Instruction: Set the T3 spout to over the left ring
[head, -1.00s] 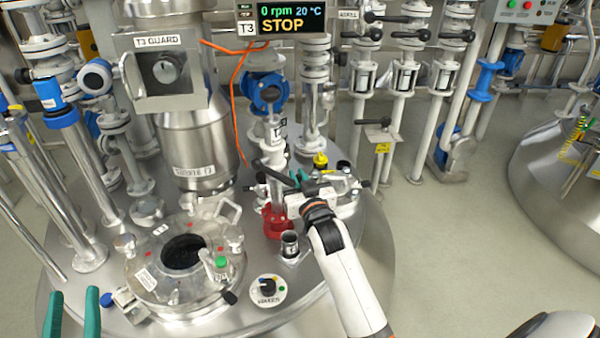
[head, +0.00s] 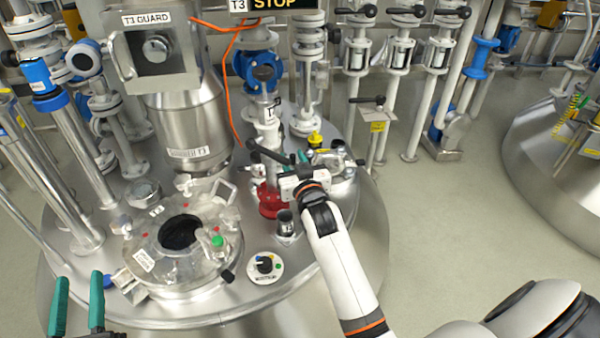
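The T3 station is a round steel vessel top (head: 200,312). A white T3-labelled post (head: 268,128) stands on it above a red collar (head: 270,204). A black lever (head: 270,153) sticks out beside the post; I cannot tell which part is the spout, and no left ring is clearly identifiable. My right gripper (head: 304,160), with teal fingertips, is at the lever's right end; its own body hides the contact, so I cannot tell if it grips. My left gripper (head: 78,300) is open and empty at the lower left, teal fingers apart.
An open round hatch (head: 180,234) with clear cover parts is left of the red collar. A small dial (head: 264,264) and a short steel cup (head: 286,224) stand in front. The T3 guard (head: 155,45) hangs above.

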